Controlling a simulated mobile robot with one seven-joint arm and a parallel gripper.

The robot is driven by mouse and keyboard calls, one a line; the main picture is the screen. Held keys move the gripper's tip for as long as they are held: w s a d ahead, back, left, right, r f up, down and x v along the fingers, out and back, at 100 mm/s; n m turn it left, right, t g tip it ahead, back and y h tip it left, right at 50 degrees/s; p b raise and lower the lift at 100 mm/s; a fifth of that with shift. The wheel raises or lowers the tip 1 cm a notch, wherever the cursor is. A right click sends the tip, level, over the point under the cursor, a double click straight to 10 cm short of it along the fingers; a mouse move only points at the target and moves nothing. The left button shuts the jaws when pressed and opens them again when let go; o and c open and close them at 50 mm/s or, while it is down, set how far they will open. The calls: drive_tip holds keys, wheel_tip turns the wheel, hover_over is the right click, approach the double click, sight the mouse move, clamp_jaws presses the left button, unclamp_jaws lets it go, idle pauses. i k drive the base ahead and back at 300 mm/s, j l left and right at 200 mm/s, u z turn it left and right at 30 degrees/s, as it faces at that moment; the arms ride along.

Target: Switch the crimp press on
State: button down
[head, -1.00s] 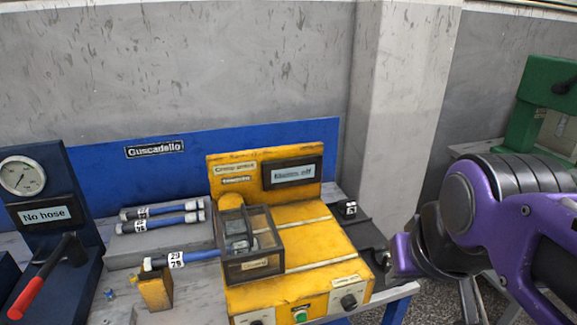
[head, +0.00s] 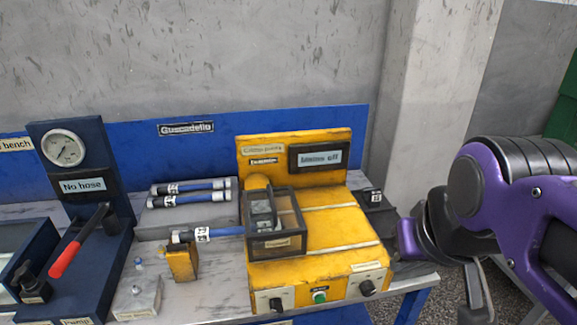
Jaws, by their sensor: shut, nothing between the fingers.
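The yellow crimp press (head: 335,225) stands on the bench in the middle of the head view. Its display (head: 319,157) carries blurred text that seems to end in "off". A dark see-through guard box (head: 275,222) sits on its left part. Its front has a left black knob (head: 276,304), a green button (head: 320,297) and a right black knob (head: 367,288). Their small labels are unreadable. A blue hose (head: 225,232) runs into the guard box from the left. My gripper (head: 478,290) is right of the press, pointing down, shut and empty, apart from the press.
A dark blue test stand with gauge (head: 65,149) and red-handled lever (head: 66,260) stands at the left. More hoses (head: 190,193) lie on a grey block behind. A small yellow support (head: 182,263) is under the blue hose. A dark block (head: 372,199) sits right of the press.

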sight(275, 303)
drive_tip(key=u, duration=0.9)
